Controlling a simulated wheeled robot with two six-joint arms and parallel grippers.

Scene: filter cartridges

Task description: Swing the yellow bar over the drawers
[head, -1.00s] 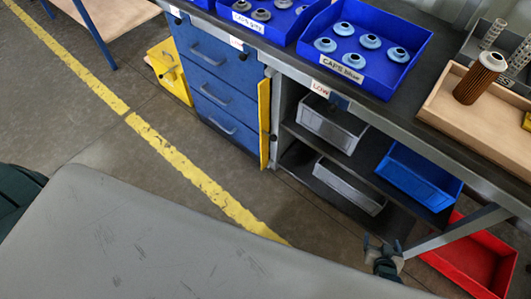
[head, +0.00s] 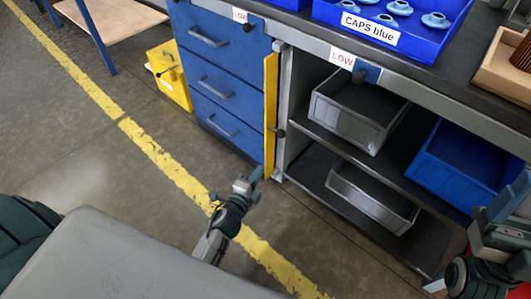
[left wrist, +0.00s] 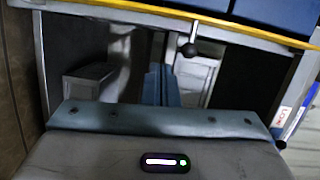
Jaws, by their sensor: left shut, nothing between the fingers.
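The yellow bar (head: 270,115) stands upright at the right edge of the blue drawers (head: 215,75), with a black knob (head: 280,133) on its right side. The drawers look closed. In the left wrist view the bar (left wrist: 130,9) runs across the top and its knob (left wrist: 190,50) sticks out below it. My left gripper (head: 254,178) is shut and empty, below and slightly left of the bar's lower end, apart from it; its fingers (left wrist: 160,75) show left of the knob in the left wrist view. My right gripper (head: 503,208) is at the right edge, its jaws unclear.
Right of the bar are open shelves with grey bins (head: 357,112) and a blue bin (head: 462,165). The worktop above holds a blue tray of caps (head: 385,35). A yellow box (head: 172,75) stands on the floor left of the drawers.

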